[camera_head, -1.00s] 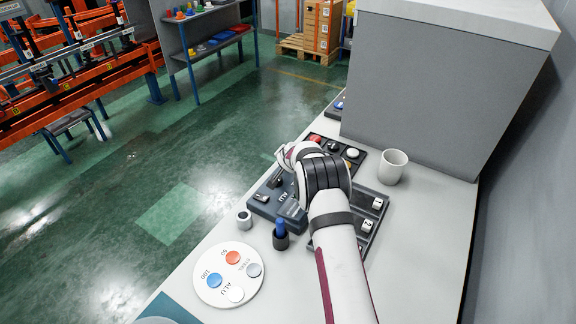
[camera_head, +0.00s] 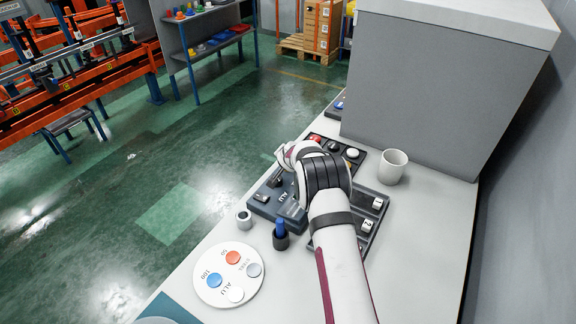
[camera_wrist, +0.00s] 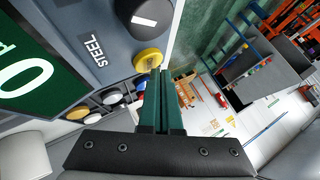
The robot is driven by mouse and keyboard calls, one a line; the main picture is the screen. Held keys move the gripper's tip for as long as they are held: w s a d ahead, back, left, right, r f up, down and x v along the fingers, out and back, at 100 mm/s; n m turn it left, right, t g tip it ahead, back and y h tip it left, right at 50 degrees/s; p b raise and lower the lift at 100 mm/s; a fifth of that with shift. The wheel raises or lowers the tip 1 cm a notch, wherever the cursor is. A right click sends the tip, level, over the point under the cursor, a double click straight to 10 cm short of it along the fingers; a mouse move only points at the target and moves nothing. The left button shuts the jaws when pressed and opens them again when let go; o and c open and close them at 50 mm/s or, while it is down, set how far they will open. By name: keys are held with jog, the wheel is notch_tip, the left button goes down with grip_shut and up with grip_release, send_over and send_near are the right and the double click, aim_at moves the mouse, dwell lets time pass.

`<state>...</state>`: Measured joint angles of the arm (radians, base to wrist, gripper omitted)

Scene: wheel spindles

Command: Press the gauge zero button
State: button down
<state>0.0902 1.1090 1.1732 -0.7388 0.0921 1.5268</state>
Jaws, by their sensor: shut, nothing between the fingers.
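In the wrist view, a round yellow button (camera_wrist: 148,59) sits on the grey-blue gauge box, below a black knob (camera_wrist: 145,18) with a white mark. The word STEEL is printed beside it. A dark green display (camera_wrist: 40,62) with a large pale 0 is at the left. My gripper (camera_wrist: 160,74) is shut and empty, its green fingertips at the lower edge of the yellow button. I cannot tell whether they touch it. In the head view, the gauge box (camera_head: 265,206) is partly covered by my arm, and the button is hidden.
A dark panel with several coloured buttons (camera_head: 352,153) lies behind my arm. A white cup (camera_head: 393,167) stands to the right. A blue-topped pot (camera_head: 280,239), a small grey cylinder (camera_head: 244,219) and a white disc (camera_head: 217,256) are in front. A large grey cabinet (camera_head: 435,90) stands behind.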

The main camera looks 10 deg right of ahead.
jog(key=shift+r, duration=0.3)
jog(key=shift+r, duration=2.55)
jog(key=s+a+r+n+g, duration=0.1)
jog(key=s+a+r+g, duration=0.1)
jog(key=s+r, duration=0.6)
jog(key=s+a+r+n+g, duration=0.1)
jog(key=s+r+g, duration=0.15)
jog(key=s, duration=0.85)
jog(key=s+a+n+g+y, duration=0.1)
jog(key=s+a, duration=0.3)
jog(key=s, duration=1.3)
jog(key=s+a+n+g+y, duration=0.2)
jog(key=s+a+g, duration=0.1)
jog(key=s, duration=1.5)
jog(key=shift+s+a+r+g, duration=0.15)
jog(key=shift+a+r+g, duration=0.15)
jog(key=shift+a+g, duration=0.05)
